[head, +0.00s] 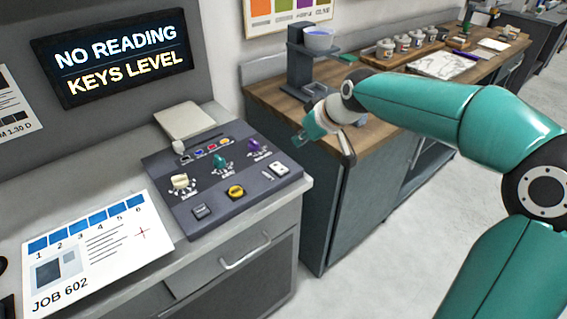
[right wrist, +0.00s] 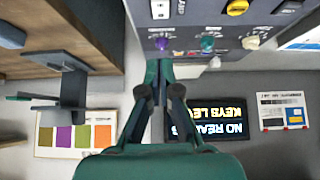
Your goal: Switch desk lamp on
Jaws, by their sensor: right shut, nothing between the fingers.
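A dark control panel (head: 225,180) lies on the grey desk. A white rocker switch (head: 279,168) is at its right end; it also shows in the right wrist view (right wrist: 160,9). No desk lamp can be made out, and I cannot tell which control belongs to it. My right gripper (head: 300,138) is in the air to the right of the panel's back right corner, apart from it. In the right wrist view its fingers (right wrist: 158,66) are together and empty, pointing toward the panel's edge near the purple knob (right wrist: 162,43). My left gripper is not in view.
A wall display (head: 120,60) reads "NO READING KEYS LEVEL". A job card (head: 95,250) lies left. A wooden workbench (head: 270,97) stands beyond a gap.

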